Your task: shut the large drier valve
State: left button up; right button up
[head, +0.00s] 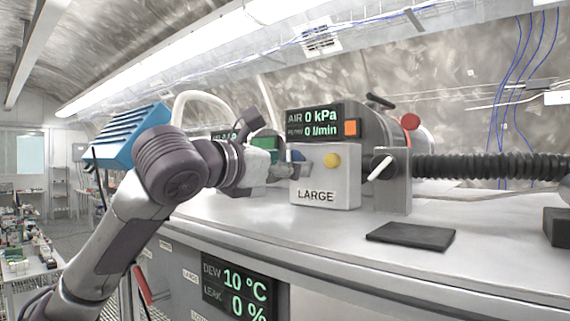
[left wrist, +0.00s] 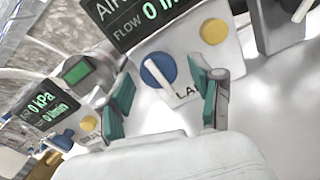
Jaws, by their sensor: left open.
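The white box marked LARGE (head: 325,182) stands on the bench and carries a blue round knob (left wrist: 157,70) with a white lever across it. In the left wrist view the lever slants across the knob. In the head view my gripper mostly hides this knob. A yellow button (head: 332,160) sits beside it on the same face. My left gripper (left wrist: 159,80) is open, its teal-padded fingers on either side of the knob; whether they touch it I cannot tell. In the head view the gripper (head: 290,168) is at the box's left front. My right gripper is not in view.
A grey bracket (head: 393,195) with a white handle (head: 380,167) and a black corrugated hose (head: 480,166) stands right of the box. A dark pad (head: 411,236) lies in front. A second similar unit (left wrist: 72,130) is at the left. The front bench top is largely clear.

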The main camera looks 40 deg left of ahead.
pick_arm(q)
jog(key=s, duration=0.8)
jog(key=s+a, duration=0.1)
jog(key=s, duration=0.2)
jog(key=shift+s, duration=0.5)
